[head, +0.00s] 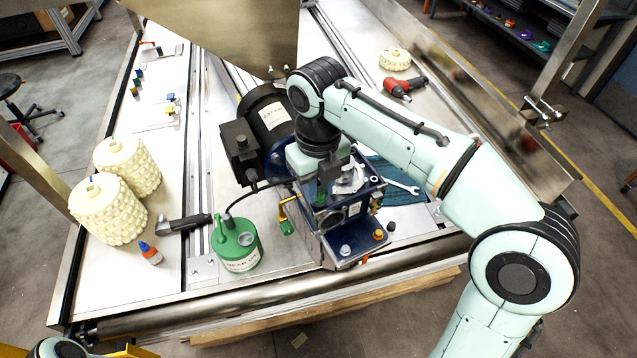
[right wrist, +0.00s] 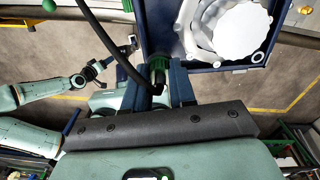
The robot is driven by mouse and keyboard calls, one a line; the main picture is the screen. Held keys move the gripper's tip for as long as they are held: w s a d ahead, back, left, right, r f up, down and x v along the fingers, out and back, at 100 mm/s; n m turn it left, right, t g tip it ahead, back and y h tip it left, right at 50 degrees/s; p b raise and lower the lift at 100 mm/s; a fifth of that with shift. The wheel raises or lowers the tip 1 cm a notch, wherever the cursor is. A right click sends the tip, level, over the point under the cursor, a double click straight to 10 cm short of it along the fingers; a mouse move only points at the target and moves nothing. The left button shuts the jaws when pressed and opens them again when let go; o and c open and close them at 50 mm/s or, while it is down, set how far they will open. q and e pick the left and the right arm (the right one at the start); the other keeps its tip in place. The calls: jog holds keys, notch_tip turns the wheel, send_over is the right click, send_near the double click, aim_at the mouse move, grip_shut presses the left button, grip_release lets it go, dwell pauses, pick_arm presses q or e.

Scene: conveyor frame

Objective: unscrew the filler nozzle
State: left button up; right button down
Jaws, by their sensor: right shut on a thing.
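The filler nozzle (right wrist: 159,66) has a green collar and sits between the fingers of my right gripper (right wrist: 160,88) in the right wrist view. A black hose (right wrist: 112,48) runs to it. In the head view my right gripper (head: 323,190) points down over the blue gear housing (head: 345,248), and the green nozzle is mostly hidden by it. The hose leads back to the green oil can (head: 238,244) left of the housing. Whether the nozzle's thread is engaged is hidden. My left gripper (right wrist: 100,68) shows small at the left of the right wrist view; its jaws are unclear.
A black motor (head: 266,115) stands behind the housing. A wrench (head: 403,187) lies right of it on a blue cloth. A red tool (head: 404,87) lies at the back right.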

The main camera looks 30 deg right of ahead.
jog(key=c, duration=1.1)
grip_release()
jog(key=shift+r, duration=0.1)
